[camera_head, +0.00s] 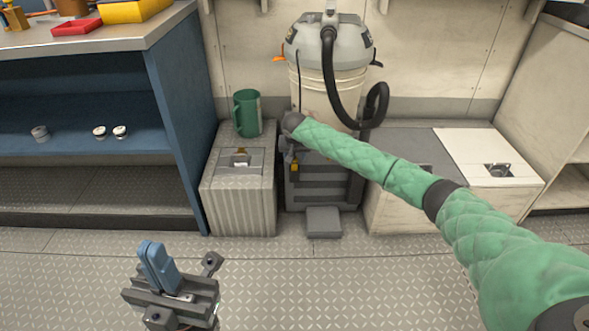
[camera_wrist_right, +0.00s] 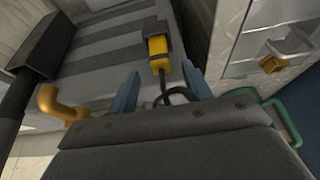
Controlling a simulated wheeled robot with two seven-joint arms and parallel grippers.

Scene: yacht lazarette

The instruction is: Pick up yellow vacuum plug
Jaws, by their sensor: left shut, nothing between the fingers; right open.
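The yellow vacuum plug (camera_wrist_right: 158,56) sits at a dark socket on the grey ridged case, with a dark cord at its near end. It also shows as a small yellow spot in the head view (camera_head: 295,167), just below my right wrist. My right gripper (camera_wrist_right: 160,78) is open, its two blue fingers either side of the plug's near end. I cannot tell whether they touch it; the head view hides these fingers. My left gripper (camera_head: 157,267) is shut and empty, low over the floor at the front left, far from the plug.
A vacuum (camera_head: 328,50) with a black hose stands behind the case (camera_head: 322,187). A green mug (camera_head: 246,113) stands on the ribbed box (camera_head: 238,195) at left. A blue shelf unit (camera_head: 180,110) is further left, a white locker (camera_head: 490,160) at right. The front floor is clear.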

